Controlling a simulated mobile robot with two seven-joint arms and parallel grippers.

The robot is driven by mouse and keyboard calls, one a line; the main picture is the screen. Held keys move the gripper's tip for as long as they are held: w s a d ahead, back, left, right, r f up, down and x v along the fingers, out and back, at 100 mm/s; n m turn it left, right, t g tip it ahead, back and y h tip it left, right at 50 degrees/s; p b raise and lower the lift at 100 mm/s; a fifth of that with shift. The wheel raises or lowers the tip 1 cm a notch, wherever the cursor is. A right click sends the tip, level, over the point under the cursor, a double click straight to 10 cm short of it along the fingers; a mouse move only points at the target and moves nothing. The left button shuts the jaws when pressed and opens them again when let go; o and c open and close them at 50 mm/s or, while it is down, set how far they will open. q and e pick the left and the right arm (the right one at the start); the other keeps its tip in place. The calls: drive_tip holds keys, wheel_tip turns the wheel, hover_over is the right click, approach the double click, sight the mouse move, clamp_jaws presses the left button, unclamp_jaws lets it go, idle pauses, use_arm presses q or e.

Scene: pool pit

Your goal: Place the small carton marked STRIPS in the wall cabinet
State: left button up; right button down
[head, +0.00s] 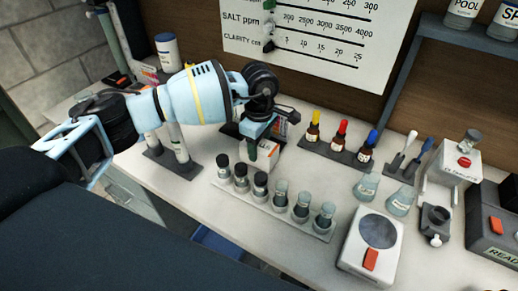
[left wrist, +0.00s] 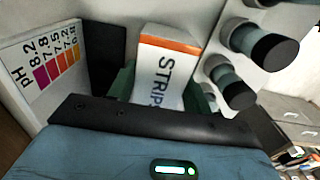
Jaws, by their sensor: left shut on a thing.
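The small carton marked STRIPS (left wrist: 166,72) is white with an orange band and sits between the green fingers of my left gripper (left wrist: 163,92). In the head view the carton (head: 264,158) is at the middle of the bench, partly hidden by my left gripper (head: 256,143), which comes down on it from above. The gripper is shut on it. The carton looks upright at bench level; I cannot tell whether it touches the bench. No wall cabinet can be made out for certain. My right gripper is not in view.
A vial rack (head: 270,206) stands just in front of the carton. Dropper bottles (head: 340,136) stand to its right, and a pH colour card (left wrist: 48,66) is close by. A grey wall shelf (head: 468,36) with bottles is at upper right. A white device (head: 370,246) stands at front.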

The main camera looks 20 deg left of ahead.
sight(260, 144)
use_arm(q)
drive_tip(key=shift+f, duration=0.8)
drive_tip(key=shift+f, duration=0.2)
drive_tip(key=o, duration=1.1)
drive_tip(key=shift+r, duration=0.15)
wheel_tip(260, 144, up, 12)
drive_tip(key=shift+r, duration=0.1)
drive_tip(key=shift+o, duration=0.3)
